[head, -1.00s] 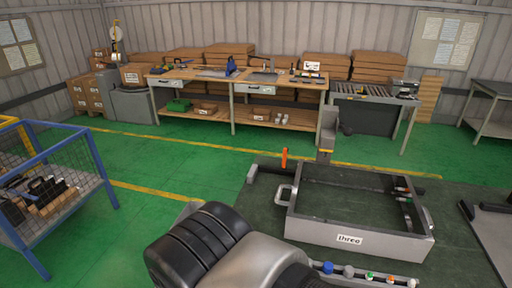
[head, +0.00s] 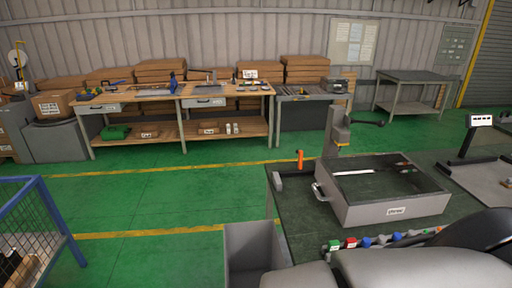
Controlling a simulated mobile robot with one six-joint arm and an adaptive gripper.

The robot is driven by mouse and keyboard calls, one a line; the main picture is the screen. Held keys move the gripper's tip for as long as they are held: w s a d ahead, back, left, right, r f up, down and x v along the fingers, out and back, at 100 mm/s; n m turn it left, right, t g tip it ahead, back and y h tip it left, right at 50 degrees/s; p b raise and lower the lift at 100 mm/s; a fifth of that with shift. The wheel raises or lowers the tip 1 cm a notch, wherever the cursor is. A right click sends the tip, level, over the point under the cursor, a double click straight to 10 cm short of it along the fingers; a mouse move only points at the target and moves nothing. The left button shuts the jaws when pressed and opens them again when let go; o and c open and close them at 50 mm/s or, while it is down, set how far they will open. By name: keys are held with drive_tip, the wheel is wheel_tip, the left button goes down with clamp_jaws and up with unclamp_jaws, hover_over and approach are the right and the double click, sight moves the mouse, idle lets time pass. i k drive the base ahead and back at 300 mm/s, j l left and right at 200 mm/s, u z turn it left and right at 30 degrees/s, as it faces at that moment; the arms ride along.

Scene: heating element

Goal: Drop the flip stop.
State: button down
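A small orange upright piece (head: 299,159) stands at the far left corner of the dark green worktable (head: 300,215), by a grey block (head: 277,181); it looks like the flip stop, in a raised position. To its right is a grey open box (head: 350,213) labelled "three", with a handle on its left side and a pale strip (head: 352,172) inside. Parts of my arm fill the bottom right of the head view, in front of the worktable. My gripper does not show, so its state and distance from the orange piece are hidden.
A row of coloured buttons (head: 367,242) lines the worktable's near edge. A grey bin (head: 250,250) stands at its left side. A blue mesh cart (head: 42,225) is at lower left. A wooden workbench (head: 185,92) stands along the back. Green floor between is clear.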

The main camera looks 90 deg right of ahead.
sight(300, 153)
drive_tip(key=i+l+z, duration=0.2)
drive_tip(key=z, duration=0.2)
drive_tip(key=i+z, duration=0.85)
drive_tip(key=i+j+z, duration=0.1)
drive_tip(key=z, duration=0.3)
drive_tip(key=i+j+z, duration=0.4)
drive_tip(key=i+l+z, duration=0.3)
drive_tip(key=i+z, duration=0.15)
drive_tip(key=i+l+z, duration=0.1)
drive_tip(key=i+z, duration=0.85)
drive_tip(key=i+j+z, duration=0.3)
drive_tip(key=i+z, duration=0.15)
drive_tip(key=i+l+z, duration=0.25)
drive_tip(key=i+z, duration=0.2)
drive_tip(key=i, duration=0.25)
drive_tip(key=i+z, duration=0.45)
drive_tip(key=i, duration=0.25)
